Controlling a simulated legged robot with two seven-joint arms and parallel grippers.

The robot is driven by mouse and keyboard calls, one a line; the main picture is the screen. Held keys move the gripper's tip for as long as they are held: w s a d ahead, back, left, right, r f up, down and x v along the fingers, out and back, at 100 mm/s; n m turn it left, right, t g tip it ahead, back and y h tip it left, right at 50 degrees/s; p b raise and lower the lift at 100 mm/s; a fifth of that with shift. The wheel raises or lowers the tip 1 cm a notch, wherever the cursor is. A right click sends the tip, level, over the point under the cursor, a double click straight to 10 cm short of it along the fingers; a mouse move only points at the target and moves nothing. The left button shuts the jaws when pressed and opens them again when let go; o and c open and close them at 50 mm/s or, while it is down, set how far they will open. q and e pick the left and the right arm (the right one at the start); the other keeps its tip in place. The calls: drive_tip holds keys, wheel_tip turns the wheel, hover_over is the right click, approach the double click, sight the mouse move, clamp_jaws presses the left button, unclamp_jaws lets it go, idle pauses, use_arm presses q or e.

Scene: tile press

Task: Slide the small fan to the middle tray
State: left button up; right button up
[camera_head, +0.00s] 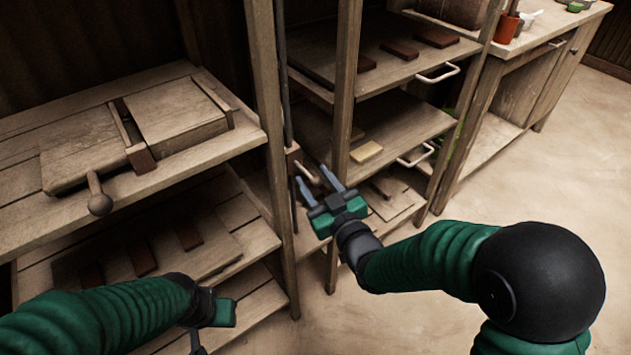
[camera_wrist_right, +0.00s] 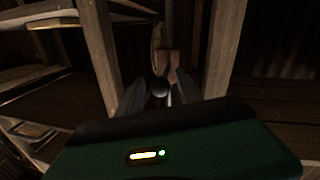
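I cannot clearly make out a small fan. In the right wrist view a thin, round-edged upright piece (camera_wrist_right: 157,42) stands beyond my fingers, with a reddish block (camera_wrist_right: 172,63) beside it. A dark round knob (camera_wrist_right: 160,87) shows between the fingers; contact cannot be told. My right gripper (camera_head: 311,173) is open at the gap between two wooden posts, below a small wooden block (camera_head: 293,153). The middle tray (camera_head: 405,121) of the right rack seems to be the one holding a yellowish tile (camera_head: 367,152). My left gripper (camera_head: 205,325) is low at left, its fingers mostly hidden.
Wooden posts (camera_head: 345,80) stand close to my right gripper. An upper tray (camera_head: 400,65) holds reddish tiles. A press with a ball-ended lever (camera_head: 100,203) sits on the left bench. The floor (camera_head: 540,190) at right is clear.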

clamp_jaws()
idle(1.2)
